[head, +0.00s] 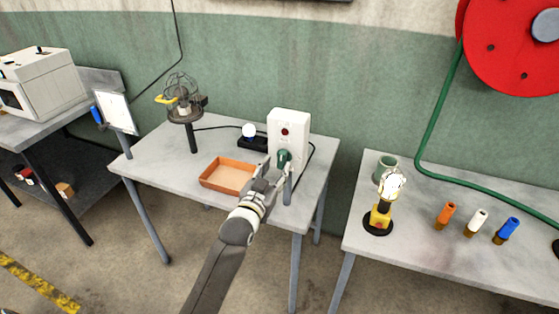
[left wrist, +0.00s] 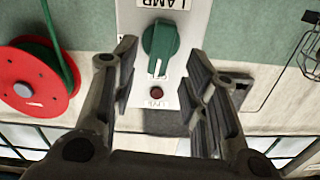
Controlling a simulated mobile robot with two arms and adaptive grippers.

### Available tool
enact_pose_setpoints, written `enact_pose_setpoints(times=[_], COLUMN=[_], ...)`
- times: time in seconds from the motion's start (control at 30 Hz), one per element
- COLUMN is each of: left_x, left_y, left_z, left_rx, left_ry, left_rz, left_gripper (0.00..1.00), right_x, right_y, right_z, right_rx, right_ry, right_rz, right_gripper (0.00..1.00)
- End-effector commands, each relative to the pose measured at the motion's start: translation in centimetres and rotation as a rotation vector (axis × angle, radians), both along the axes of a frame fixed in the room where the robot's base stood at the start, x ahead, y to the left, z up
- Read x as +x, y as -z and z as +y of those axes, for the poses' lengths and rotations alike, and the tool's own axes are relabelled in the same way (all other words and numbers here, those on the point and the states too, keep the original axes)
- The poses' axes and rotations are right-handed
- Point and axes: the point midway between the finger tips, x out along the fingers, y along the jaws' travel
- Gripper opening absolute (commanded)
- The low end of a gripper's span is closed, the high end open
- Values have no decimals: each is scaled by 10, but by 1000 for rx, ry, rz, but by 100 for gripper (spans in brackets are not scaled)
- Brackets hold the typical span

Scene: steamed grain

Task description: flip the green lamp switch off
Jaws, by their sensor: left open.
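The green switch knob (head: 283,158) is on the front of a white box (head: 289,121), below a dark red indicator (head: 285,132). The left wrist view is upside down and shows the knob (left wrist: 160,47) with a white mark towards the indicator (left wrist: 156,94). Part of a LAMP label (left wrist: 165,4) shows at the top edge. My left gripper (head: 276,174) is open in front of the box. In the left wrist view its fingers (left wrist: 158,75) stand either side of the knob; whether they touch it I cannot tell. My right gripper is not in view.
An orange tray (head: 203,180) lies left of my left gripper. A caged lamp stand (head: 193,138) and a black block with a white bulb (head: 250,131) stand further back. The right table holds a yellow-based lamp (head: 380,219) and several coloured cylinders. A gap separates the tables.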

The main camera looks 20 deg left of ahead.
Motion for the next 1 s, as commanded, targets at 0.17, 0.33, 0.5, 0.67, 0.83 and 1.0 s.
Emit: enact_pose_setpoints(times=[0.17,0.33,0.5,0.67,0.83,1.0], left_x=[23,34,38,38,37,37], left_y=[-1,-1,0,0,0,0], left_z=[0,0,0,0,0,0], left_rx=[0,0,0,0,0,0], left_ry=[0,0,0,0,0,0], left_rz=[0,-1,0,0,0,0], left_gripper=[41,41,41,41,26,4], right_x=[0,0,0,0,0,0], right_y=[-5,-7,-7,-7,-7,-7], right_z=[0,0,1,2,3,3], right_rx=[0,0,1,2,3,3], right_ry=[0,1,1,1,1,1], right_rz=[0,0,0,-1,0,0], right_gripper=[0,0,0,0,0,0])
